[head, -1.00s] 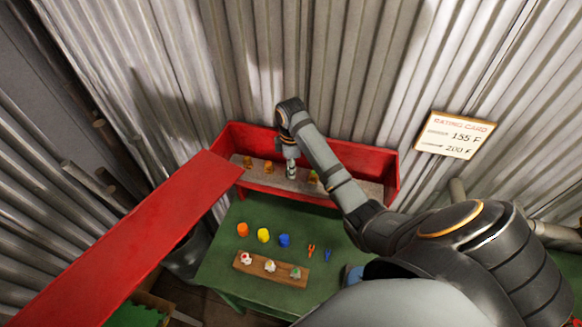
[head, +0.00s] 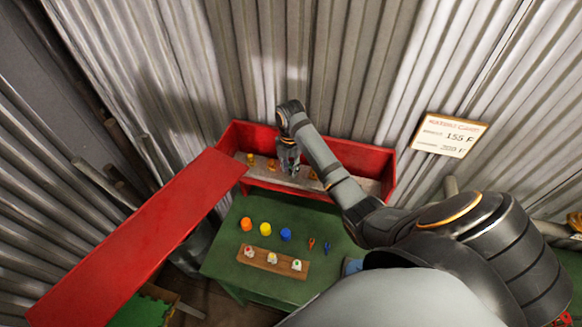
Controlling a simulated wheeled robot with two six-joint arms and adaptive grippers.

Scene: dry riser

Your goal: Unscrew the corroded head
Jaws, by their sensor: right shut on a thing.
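A long red open box (head: 336,150) stands against the corrugated wall. A row of small brass-coloured heads sits on the pale strip inside it, one left (head: 250,159), one near it (head: 271,165) and one right (head: 313,174). My right gripper (head: 292,171) points down into the box between the second and the right one. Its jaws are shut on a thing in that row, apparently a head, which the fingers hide. The heads are too small to tell which is corroded. My left gripper is out of view.
A green table (head: 237,278) stands before the box. A red door (head: 140,235) juts forward at left. A rating card (head: 449,135) hangs on the wall.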

